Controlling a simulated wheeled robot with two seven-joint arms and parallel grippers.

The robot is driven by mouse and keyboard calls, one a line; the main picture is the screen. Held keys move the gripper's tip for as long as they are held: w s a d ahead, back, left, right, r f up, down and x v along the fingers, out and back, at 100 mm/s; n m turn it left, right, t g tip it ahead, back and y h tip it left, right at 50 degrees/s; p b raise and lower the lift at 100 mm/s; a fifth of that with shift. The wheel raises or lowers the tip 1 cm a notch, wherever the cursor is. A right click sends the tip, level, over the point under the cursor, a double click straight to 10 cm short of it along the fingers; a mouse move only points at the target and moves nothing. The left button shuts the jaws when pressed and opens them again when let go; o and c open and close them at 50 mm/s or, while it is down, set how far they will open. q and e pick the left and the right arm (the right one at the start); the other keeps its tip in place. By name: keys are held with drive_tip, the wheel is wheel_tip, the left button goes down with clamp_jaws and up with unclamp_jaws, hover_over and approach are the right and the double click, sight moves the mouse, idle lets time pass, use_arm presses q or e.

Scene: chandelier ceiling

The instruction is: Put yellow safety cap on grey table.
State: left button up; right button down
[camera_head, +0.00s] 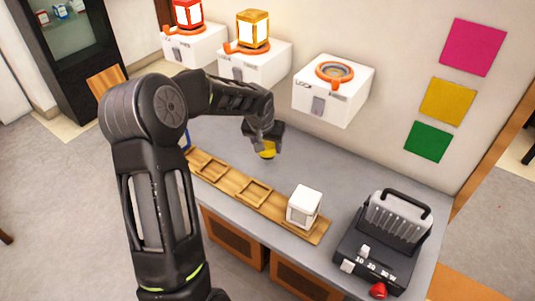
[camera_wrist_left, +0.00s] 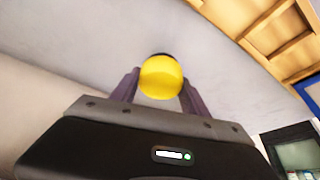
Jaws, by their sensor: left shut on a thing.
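The yellow safety cap (camera_head: 267,149) is held by my left gripper (camera_head: 266,145) above the back part of the grey table (camera_head: 330,190). In the left wrist view the cap (camera_wrist_left: 161,78) is round and yellow with a dark far edge, between the two fingers of my left gripper (camera_wrist_left: 160,85). The fingers touch it on both sides. The grey table surface (camera_wrist_left: 60,40) shows beyond it. I cannot tell the exact gap between the cap and the table. My right gripper is not in view.
A wooden tray (camera_head: 224,178) with square slots lies along the table's front, with a white cube (camera_head: 304,207) at its right end. A black switch box (camera_head: 383,243) stands at the right. White wall boxes (camera_head: 333,92) hang behind, two carrying red and amber lamps.

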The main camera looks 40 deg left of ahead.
sight(268, 153)
use_arm(q)
drive_tip(key=shift+f, duration=0.25)
drive_tip(key=shift+f, duration=1.7)
drive_tip(key=shift+f, duration=0.2)
drive_tip(key=o, duration=1.3)
drive_tip(key=shift+o, duration=0.2)
drive_tip(key=shift+r, duration=0.1)
drive_tip(key=shift+r, duration=0.2)
drive_tip(key=v, duration=1.2)
drive_tip(key=shift+d+f, duration=0.1)
